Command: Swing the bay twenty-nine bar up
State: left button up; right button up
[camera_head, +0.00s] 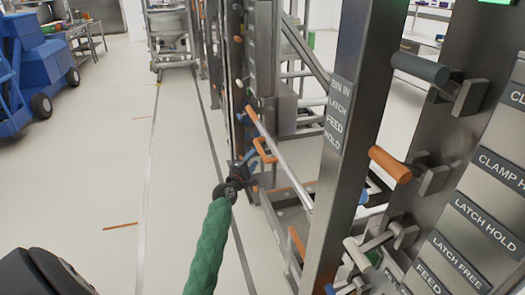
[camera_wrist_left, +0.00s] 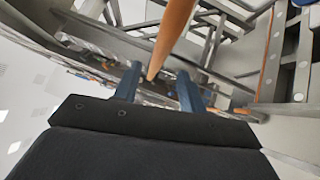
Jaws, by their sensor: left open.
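A pale bar (camera_head: 284,163) with an orange grip (camera_head: 252,113) slants down to the right along the metal frame. I cannot read a bay number on it. My left gripper (camera_head: 248,158), on the green-sleeved arm, is just below and left of the bar, close to an orange loop handle (camera_head: 265,150). In the left wrist view the gripper's blue fingers (camera_wrist_left: 158,88) are spread apart. A tapered orange piece (camera_wrist_left: 172,38) comes down from the top, its tip lined up with the gap between them. I cannot tell whether it touches either finger. My right gripper is not in view.
A metal post (camera_head: 345,130) labelled BIN IN, LATCH, FEED, HOLD stands to the right. An orange knob (camera_head: 390,164) and a grey knob (camera_head: 420,69) stick out beside it. A blue cart (camera_head: 35,70) stands far left. The pale floor (camera_head: 100,180) left of the frame is clear.

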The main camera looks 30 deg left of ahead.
aim_at(261, 150)
pick_arm(q)
jog(key=shift+w+a+r+p, duration=0.1)
jog(key=shift+w+r, duration=0.05)
jog(key=shift+w, duration=1.05)
jog(key=shift+w+a+r+p, duration=0.1)
jog(key=shift+w+r, duration=0.1)
jog(key=shift+w, duration=0.95)
jog(key=shift+w+r+p, duration=0.1)
jog(key=shift+w+r, duration=0.05)
jog(key=shift+w, duration=1.05)
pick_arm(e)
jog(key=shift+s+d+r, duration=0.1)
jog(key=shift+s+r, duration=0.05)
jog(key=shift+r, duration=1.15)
pick_arm(q)
grip_shut()
